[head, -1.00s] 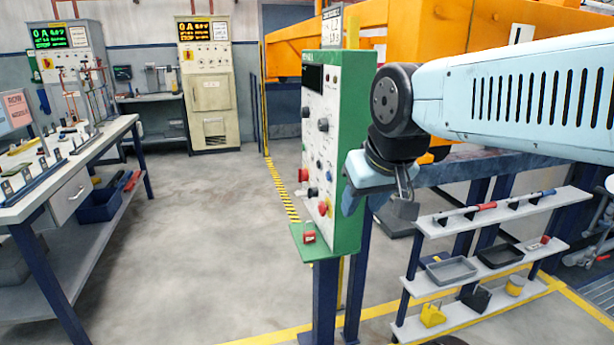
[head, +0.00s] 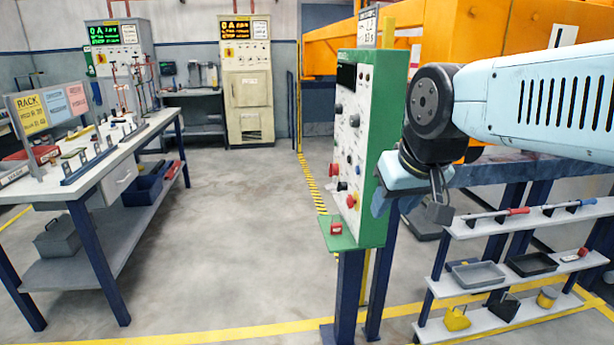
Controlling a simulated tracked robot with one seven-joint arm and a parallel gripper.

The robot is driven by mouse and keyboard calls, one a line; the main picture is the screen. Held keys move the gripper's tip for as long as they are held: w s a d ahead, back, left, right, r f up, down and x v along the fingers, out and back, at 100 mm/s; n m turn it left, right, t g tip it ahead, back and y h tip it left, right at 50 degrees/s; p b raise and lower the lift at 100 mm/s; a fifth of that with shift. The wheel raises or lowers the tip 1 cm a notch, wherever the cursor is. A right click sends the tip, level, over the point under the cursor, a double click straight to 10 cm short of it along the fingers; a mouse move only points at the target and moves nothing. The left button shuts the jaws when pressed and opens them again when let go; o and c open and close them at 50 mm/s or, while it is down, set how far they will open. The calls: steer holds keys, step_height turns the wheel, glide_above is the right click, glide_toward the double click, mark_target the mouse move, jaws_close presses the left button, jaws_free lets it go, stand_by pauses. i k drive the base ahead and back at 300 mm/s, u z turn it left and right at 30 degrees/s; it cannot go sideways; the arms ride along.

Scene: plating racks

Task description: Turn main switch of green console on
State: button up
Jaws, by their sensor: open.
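The green console (head: 376,150) stands right of the middle on dark blue legs. Its pale front panel (head: 347,130) faces left and is seen at a steep angle. The panel carries dark knobs, a red knob (head: 334,169), a red button on yellow (head: 351,201) and small buttons. I cannot tell which control is the main switch or read its position. A red padlock-like item (head: 336,228) sits on the console's green ledge. My gripper (head: 440,208) is open and empty, hanging to the right of the console, on the side away from the panel. Its fingertips show only partly.
A workbench (head: 100,190) with racks and a sign stands at the left. A shelf unit (head: 480,275) with trays and tools stands low at the right, below my arm. Two cabinets with lit displays stand at the back. The floor left of the console is clear.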

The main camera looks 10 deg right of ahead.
mark_target(333, 168)
steer(key=k, duration=0.75)
steer(key=z, duration=0.25)
steer(key=i, duration=1.6)
steer(key=u, duration=0.65)
